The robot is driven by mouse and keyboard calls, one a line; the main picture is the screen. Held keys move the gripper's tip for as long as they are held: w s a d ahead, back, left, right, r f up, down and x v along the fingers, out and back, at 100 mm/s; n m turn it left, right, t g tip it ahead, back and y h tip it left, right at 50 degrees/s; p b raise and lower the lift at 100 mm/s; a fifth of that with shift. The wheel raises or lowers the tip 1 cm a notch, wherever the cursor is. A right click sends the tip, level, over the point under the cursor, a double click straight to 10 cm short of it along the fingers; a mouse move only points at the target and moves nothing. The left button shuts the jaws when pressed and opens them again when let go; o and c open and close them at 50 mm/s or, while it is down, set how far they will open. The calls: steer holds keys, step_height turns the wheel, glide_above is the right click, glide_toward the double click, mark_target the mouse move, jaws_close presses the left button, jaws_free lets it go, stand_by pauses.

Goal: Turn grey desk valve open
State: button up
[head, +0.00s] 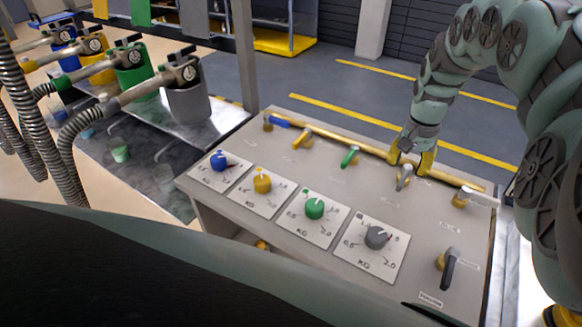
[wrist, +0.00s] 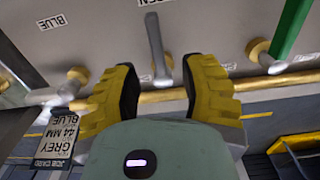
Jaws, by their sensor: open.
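The grey desk valve (head: 404,178) sits on the brass pipe along the desk's back edge. Its short grey lever points across the pipe toward the front of the desk. My gripper (head: 411,163) is right at this valve, with its yellow fingers spread. In the wrist view the grey lever (wrist: 155,42) extends up the picture from its base between the two fingertips (wrist: 159,80). Gaps show between the valve and both fingers, so I see no grip on it.
The green valve lever (head: 349,156), yellow lever (head: 301,138) and blue lever (head: 280,122) stand left along the pipe (head: 375,150). A white-grey lever (head: 480,196) is at the right end. Several dials, including the grey dial (head: 377,237), and a dark-handled valve (head: 449,268) occupy the front.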

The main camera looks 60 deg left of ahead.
mark_target(405, 174)
step_height(405, 174, up, 2)
steer(key=shift+w+r, duration=0.15)
steer(key=shift+r, duration=0.8)
